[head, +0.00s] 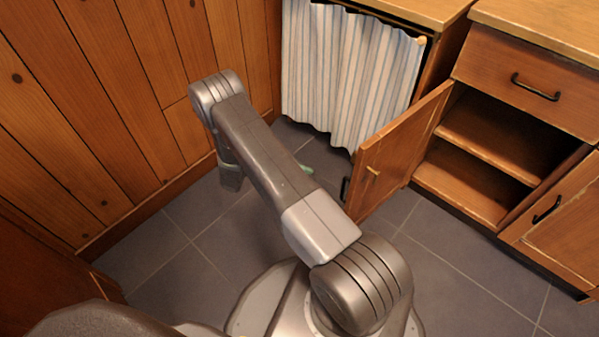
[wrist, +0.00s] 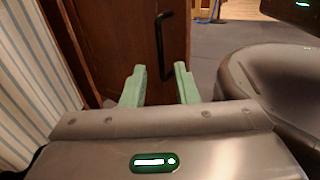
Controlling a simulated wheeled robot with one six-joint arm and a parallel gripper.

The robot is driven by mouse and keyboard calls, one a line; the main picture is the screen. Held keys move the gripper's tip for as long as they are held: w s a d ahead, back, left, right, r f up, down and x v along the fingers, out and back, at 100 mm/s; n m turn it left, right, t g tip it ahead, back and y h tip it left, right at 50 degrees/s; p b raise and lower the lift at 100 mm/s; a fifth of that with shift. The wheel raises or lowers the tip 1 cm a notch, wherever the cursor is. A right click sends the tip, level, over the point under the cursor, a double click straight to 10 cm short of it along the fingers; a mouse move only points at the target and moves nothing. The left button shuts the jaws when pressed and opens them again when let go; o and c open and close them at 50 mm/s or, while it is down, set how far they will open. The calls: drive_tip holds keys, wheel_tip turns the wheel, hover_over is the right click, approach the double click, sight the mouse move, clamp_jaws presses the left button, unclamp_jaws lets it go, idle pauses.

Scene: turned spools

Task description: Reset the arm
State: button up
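My gripper (wrist: 160,82) is open in the wrist view, with its two pale green fingers apart and nothing seen between their tips. Ahead of it is a brown cabinet door (wrist: 113,40) with a black bar handle (wrist: 164,45), which appears past the fingertips and apart from them. In the head view my arm (head: 262,150) reaches forward and left over the floor, bent down at its far end. The gripper is mostly hidden there behind the arm; only small green bits show. The wooden door (head: 400,150) stands swung open beside the arm, its handle (head: 345,188) at the lower edge.
The open cabinet shows bare shelves (head: 490,140) under a shut drawer (head: 530,80). A striped curtain (head: 350,70) hangs at the back, near the arm. A plank wall (head: 90,100) bounds the left. Grey tiled floor (head: 450,270) is clear at the lower right.

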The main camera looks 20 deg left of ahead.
drive_tip(key=shift+s+a, duration=0.1)
drive_tip(key=shift+a, duration=0.4)
drive_tip(key=shift+d, duration=0.15)
drive_tip(key=b, duration=0.3)
hover_over(342, 196)
drive_tip(key=shift+w, duration=0.2)
idle(0.4)
